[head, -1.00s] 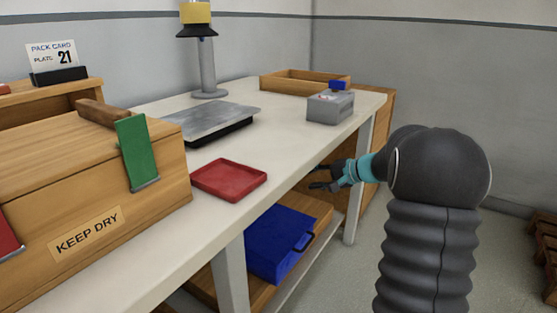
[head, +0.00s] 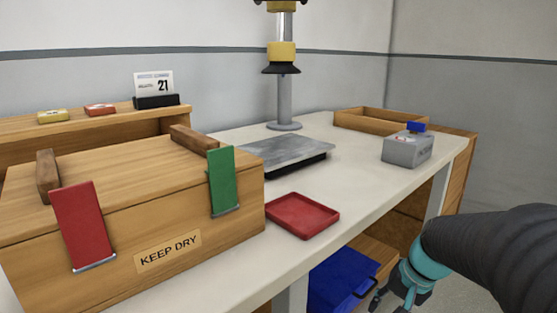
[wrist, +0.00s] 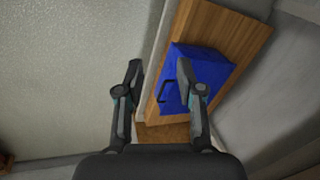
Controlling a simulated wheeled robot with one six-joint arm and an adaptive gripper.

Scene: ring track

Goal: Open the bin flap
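The blue bin (head: 338,275) sits on the wooden lower shelf under the table, partly cut off by the bottom edge of the head view. Its front carries a dark handle, which shows clearly in the wrist view on the blue bin (wrist: 208,75). The bin looks closed. My gripper (head: 387,297) is low at the right of the bin, in front of the table. In the wrist view my gripper (wrist: 160,78) is open and empty, its right finger overlapping the bin in the picture. The handle (wrist: 167,91) appears between the fingers, farther off; I see no contact.
The white tabletop (head: 345,170) is above the bin and holds a red tray (head: 302,216), a grey box (head: 408,150) and a metal plate (head: 285,152). A wooden chest (head: 110,225) with red and green straps stands at the left.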

